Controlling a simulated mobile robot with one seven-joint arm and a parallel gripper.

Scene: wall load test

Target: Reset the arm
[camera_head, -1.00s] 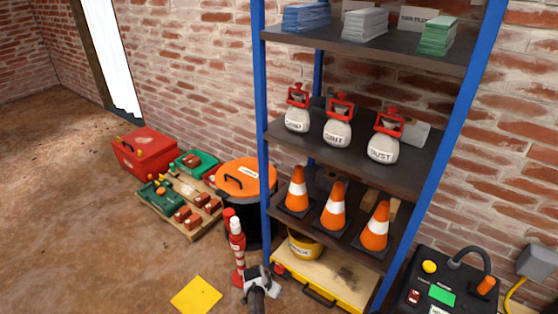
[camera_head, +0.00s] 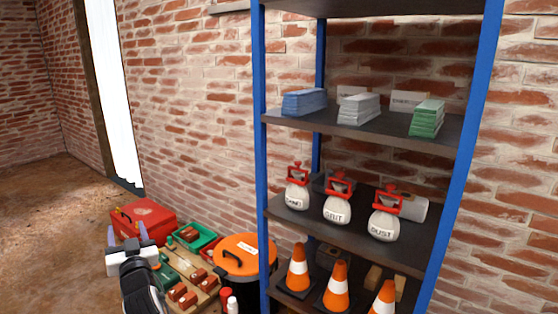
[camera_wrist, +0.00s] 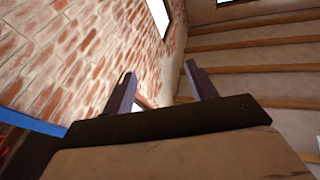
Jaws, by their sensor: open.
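My gripper (camera_head: 127,236) is at the lower left of the head view, raised in front of the red toolbox and the tool board. In the wrist view my gripper (camera_wrist: 160,88) shows two purple-grey fingers spread apart with nothing between them. Beyond the fingers are the brick wall and, at the right, wooden-edged steps or beams. My gripper touches nothing that I can see.
A blue-posted shelf (camera_head: 259,160) holds paper stacks (camera_head: 358,108), white sacks with red clamps (camera_head: 337,208) and orange cones (camera_head: 337,287). A red toolbox (camera_head: 145,219), green trays (camera_head: 194,238) and an orange-lidded bin (camera_head: 245,254) stand left of it. Floor at far left is clear.

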